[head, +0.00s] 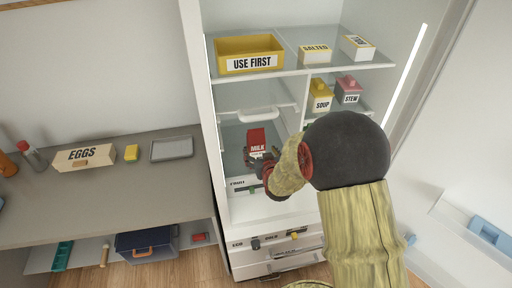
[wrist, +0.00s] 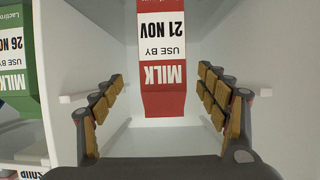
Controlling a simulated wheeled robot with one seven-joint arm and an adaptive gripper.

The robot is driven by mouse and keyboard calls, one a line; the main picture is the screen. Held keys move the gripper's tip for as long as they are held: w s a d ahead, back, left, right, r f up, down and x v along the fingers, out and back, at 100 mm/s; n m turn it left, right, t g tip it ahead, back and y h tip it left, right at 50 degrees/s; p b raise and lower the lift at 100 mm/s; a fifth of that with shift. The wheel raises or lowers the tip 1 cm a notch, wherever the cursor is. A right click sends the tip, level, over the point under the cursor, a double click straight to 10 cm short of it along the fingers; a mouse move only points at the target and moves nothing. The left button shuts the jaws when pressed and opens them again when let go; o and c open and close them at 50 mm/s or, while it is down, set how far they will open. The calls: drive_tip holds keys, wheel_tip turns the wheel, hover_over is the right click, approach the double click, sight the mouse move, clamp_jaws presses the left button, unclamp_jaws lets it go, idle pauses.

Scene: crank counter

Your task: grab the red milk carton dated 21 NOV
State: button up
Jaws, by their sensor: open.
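The red milk carton (head: 256,140) stands on the left side of an open fridge compartment, with my gripper right at its front. In the wrist view the red carton (wrist: 162,75) appears upside down, its white label reading MILK, USE BY 21 NOV. My gripper (wrist: 163,105) is open, with one padded finger on each side of the picture and the carton beyond and between them. The fingers look clear of the carton's sides. In the head view my gripper (head: 265,168) partly hides the carton's lower part.
A green milk carton (wrist: 20,60) dated 26 NOV is at the left in the wrist view, past a divider. Compartment walls are close on both sides. Above are a glass shelf with a yellow USE FIRST bin (head: 249,54), and SOUP (head: 320,95) and STEW (head: 348,90) containers at right.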

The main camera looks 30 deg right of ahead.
drive_tip(key=shift+x, duration=3.75)
drive_tip(key=shift+w+a+r, duration=0.15)
drive_tip(key=shift+a, duration=0.05)
drive_tip(key=c, duration=0.3)
clamp_jaws()
drive_tip(key=shift+r, duration=0.2)
